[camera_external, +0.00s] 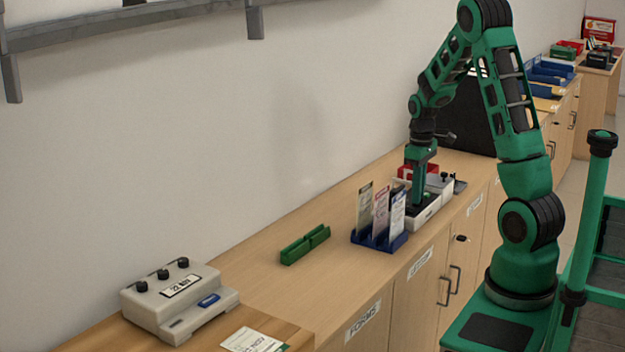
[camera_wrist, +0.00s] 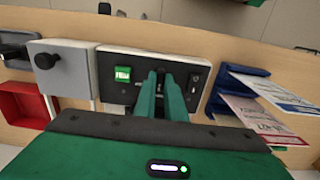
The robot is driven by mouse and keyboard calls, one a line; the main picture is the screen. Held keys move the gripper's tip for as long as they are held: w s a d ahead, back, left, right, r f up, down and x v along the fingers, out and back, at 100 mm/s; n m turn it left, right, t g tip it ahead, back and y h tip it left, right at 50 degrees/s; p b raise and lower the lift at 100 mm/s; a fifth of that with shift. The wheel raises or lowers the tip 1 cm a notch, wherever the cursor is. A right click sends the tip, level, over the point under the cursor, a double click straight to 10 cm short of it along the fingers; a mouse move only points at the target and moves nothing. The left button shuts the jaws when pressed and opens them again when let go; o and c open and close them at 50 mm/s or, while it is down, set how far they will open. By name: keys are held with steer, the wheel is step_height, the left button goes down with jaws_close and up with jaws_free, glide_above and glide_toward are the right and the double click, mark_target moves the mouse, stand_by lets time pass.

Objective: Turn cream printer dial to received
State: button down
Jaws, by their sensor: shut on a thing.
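The cream printer (camera_wrist: 200,59) has a black face with a small green display window (camera_wrist: 122,74) at left and a small dark switch at right. It also shows in the external view (camera_external: 431,212), on the counter behind the card rack. My gripper (camera_wrist: 163,78) reaches down onto the middle of the black face, between the display and the switch. In the external view my gripper (camera_external: 417,201) points downward over the same printer. Its fingers are shut on the dial, which they mostly hide. The dial's pointer and any position labels cannot be read.
A grey box with a black knob (camera_wrist: 47,61) and a red bin (camera_wrist: 22,105) stand close beside the printer. A blue card rack (camera_external: 381,240) stands on its other side. A cream machine with several black knobs (camera_external: 180,300) and a green holder (camera_external: 305,245) are farther along the counter.

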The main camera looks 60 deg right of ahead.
steer(key=shift+w+r, duration=0.1)
steer(key=c, duration=1.8)
jaws_free()
step_height(320, 180, up, 11)
steer(key=shift+f, duration=0.2)
steer(key=s+a+m, duration=0.2)
steer(key=s+a, duration=0.3)
steer(key=s, duration=0.3)
steer(key=s+a+r+m, duration=0.1)
steer(key=s+a+m, duration=0.1)
steer(key=s+a, duration=0.3)
steer(key=s+a+r+m, duration=0.1)
steer(key=s+a+m, duration=0.1)
steer(key=s+a, duration=0.4)
steer(key=shift+s+r, duration=0.1)
steer(key=shift+s, duration=2.35)
